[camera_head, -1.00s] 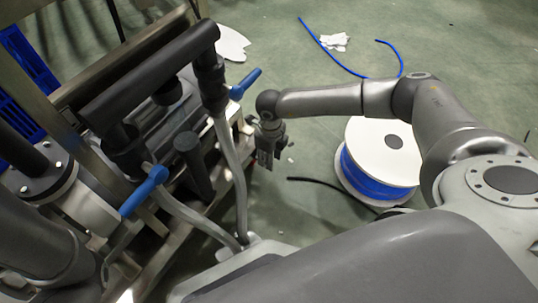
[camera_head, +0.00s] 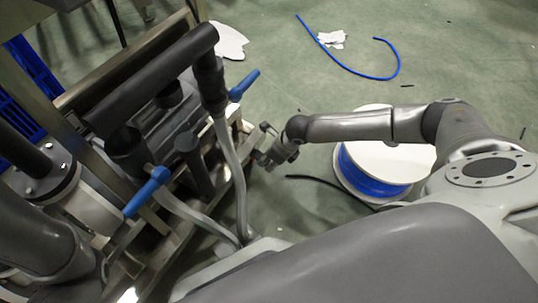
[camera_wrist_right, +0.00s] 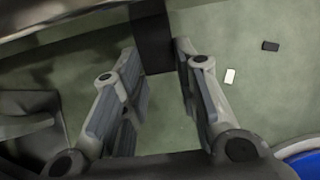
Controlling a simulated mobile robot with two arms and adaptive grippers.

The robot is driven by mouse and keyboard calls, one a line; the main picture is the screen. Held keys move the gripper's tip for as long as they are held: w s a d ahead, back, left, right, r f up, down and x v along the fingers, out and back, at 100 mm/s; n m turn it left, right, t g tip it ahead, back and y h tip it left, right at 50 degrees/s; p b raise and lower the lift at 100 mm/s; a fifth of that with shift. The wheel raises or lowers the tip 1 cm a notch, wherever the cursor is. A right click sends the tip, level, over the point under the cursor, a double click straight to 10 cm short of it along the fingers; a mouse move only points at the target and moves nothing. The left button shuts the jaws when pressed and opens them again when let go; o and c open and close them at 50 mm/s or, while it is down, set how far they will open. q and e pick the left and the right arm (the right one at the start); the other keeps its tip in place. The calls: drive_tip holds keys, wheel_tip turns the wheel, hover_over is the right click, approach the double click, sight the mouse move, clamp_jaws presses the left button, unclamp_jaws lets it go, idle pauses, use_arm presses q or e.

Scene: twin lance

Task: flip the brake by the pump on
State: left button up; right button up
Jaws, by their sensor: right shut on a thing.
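The pump assembly with a thick dark pipe (camera_head: 150,80) stands at the left in the head view. My right gripper (camera_head: 264,160) is low beside the right side of its metal frame. In the right wrist view, the fingers of my right gripper (camera_wrist_right: 160,75) are on both sides of a dark upright block (camera_wrist_right: 152,35) and are shut on it. I cannot tell for sure whether this block is the brake. In the head view the part at the fingertips is too small to make out. My left gripper is not in view.
Two blue valve levers (camera_head: 243,86) and (camera_head: 147,192) stick out from the pump's pipes. Grey hoses (camera_head: 233,170) run down near my gripper. A white spool with blue hose (camera_head: 372,175) stands under my right arm. Blue tubing (camera_head: 375,77) and white scraps (camera_head: 332,39) lie on the floor.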

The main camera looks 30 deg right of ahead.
drive_tip(key=shift+f+t+y, duration=0.4)
drive_tip(key=shift+t, duration=0.2)
drive_tip(key=shift+a, duration=0.1)
drive_tip(key=o, duration=1)
drive_tip(key=v, duration=1.2)
